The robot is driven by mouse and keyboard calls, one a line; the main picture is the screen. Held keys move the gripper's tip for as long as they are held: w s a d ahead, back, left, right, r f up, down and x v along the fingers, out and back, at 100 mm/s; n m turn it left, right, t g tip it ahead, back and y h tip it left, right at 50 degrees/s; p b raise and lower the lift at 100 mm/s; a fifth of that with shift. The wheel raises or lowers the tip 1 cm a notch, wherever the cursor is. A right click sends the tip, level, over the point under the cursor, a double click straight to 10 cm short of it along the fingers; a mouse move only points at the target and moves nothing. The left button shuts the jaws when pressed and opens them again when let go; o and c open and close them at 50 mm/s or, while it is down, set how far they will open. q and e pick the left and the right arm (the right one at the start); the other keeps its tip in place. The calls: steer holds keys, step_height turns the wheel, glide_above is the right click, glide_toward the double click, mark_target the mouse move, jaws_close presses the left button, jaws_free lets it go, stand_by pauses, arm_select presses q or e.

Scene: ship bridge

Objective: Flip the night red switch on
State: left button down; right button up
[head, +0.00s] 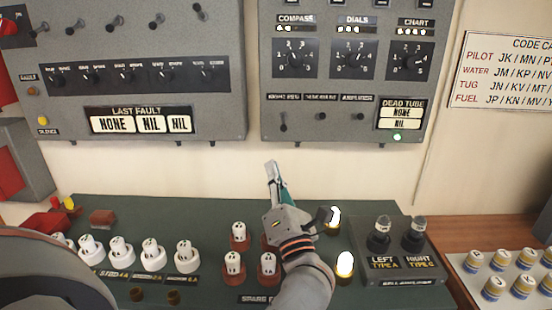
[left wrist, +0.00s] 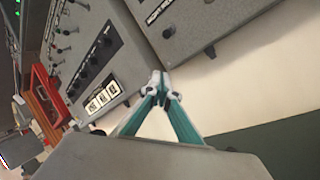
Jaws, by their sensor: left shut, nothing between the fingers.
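The night red switch (head: 283,122) is a small dark lever under its label, at the lower left of the right-hand grey wall panel (head: 330,85). The lever appears to point down. My left gripper (head: 271,165) is shut and empty, pointing up just below that panel and apart from the switch. In the left wrist view the closed teal fingers (left wrist: 158,86) show in front of the wall, with the lower edge of the panel (left wrist: 215,25) beyond them. A small dark lever shows there near the panel's corner, probably the night red switch. My right gripper is not in view.
Two similar switches (head: 321,116) sit right of the night red one. The last fault panel (head: 130,75) hangs to the left. Below, a green console (head: 205,285) carries several white fuses, lit lamps (head: 345,263) and two dark holders. Bare wall lies between panels and console.

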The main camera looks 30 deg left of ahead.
mark_target(284, 122)
arm_select(q)
steer(key=w+a+r+p, duration=0.1)
steer(key=w, duration=0.1)
steer(key=w+r+p, duration=0.1)
steer(key=w+r, duration=0.1)
steer(key=w+a+r, duration=0.1)
steer(key=w+r, duration=0.1)
steer(key=shift+a+r+p, duration=0.2)
steer(key=shift+a+p, duration=0.1)
steer(key=shift+p, duration=0.1)
stand_by(0.4)
